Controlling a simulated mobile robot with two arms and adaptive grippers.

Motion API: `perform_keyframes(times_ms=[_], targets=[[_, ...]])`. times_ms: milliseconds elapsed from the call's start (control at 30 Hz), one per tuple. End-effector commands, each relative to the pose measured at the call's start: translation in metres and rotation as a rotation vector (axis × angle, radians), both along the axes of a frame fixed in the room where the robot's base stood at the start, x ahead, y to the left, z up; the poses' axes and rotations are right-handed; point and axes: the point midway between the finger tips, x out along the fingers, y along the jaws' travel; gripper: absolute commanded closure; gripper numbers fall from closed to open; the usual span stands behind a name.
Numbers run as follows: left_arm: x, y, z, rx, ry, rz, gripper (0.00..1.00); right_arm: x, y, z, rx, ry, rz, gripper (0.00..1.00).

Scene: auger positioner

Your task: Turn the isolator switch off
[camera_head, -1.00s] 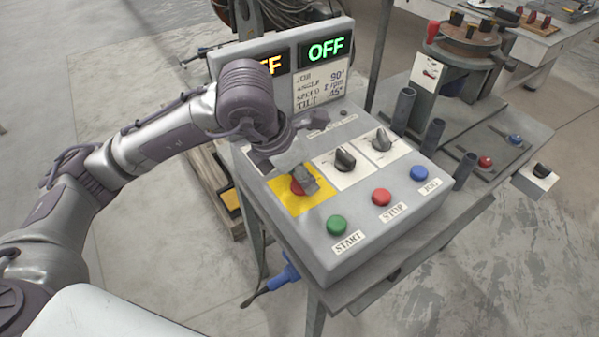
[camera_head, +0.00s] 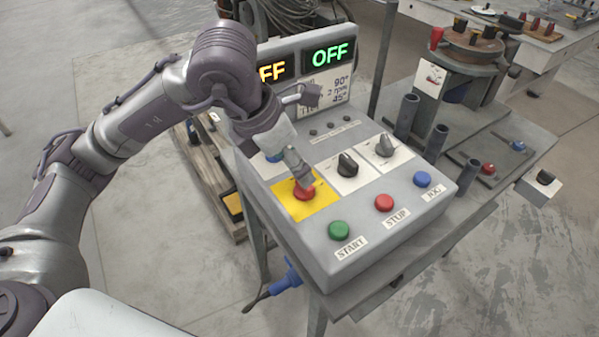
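A red knob (camera_head: 304,194) sits on a square yellow plate (camera_head: 322,207) on the sloped grey control box; it looks like the isolator switch, but I cannot read a label. My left gripper (camera_head: 300,172) points down at the knob from behind, its fingertips over or touching the knob's far side. The fingers look close together, but I cannot tell whether they are shut or grip anything. My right gripper is not in view. The display panel (camera_head: 303,55) shows a green OFF and amber letters FF, the rest hidden behind my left arm.
Green START (camera_head: 339,231), red STOP (camera_head: 384,203) and blue JOG (camera_head: 422,179) buttons line the front. Grey posts (camera_head: 406,116) stand right of the box.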

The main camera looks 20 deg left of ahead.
Motion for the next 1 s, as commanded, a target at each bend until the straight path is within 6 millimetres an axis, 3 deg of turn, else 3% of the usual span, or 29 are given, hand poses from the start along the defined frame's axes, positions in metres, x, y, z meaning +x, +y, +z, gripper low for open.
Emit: perform_keyframes(times_ms=[100,333,1000], targets=[[-0.007,0.006,0.024,0.001,-0.006,0.001,0.25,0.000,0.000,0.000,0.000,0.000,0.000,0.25],[-0.016,0.012,0.049,0.000,-0.002,-0.001,0.25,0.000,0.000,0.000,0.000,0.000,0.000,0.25],[-0.018,0.013,0.052,0.000,0.000,0.000,0.25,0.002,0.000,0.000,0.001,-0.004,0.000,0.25]])
